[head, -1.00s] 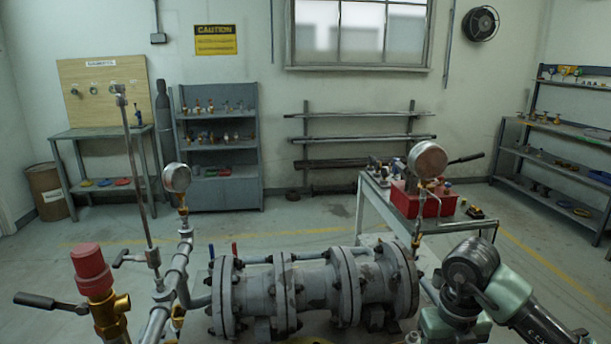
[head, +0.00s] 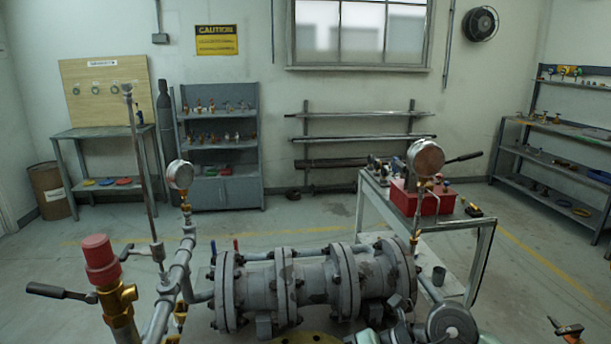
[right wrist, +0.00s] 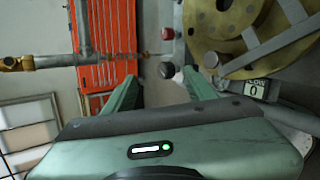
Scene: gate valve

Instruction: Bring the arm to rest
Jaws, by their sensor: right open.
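My right arm (head: 452,324) shows at the bottom right of the head view, low in front of the pipe assembly. Only a round joint and parts near it are in frame; the gripper cannot be made out there. In the right wrist view my right gripper (right wrist: 163,82) is open, with its two green fingers apart and nothing held between them. Beyond the fingers is a grey plate with a red knob (right wrist: 168,33) and a dark knob (right wrist: 166,70). My left gripper is not in view.
The flanged grey pipe (head: 315,285) fills the lower middle. A red-capped brass valve (head: 101,262) stands at left. A cart (head: 470,245) with a red toolbox (head: 422,198) is behind at right.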

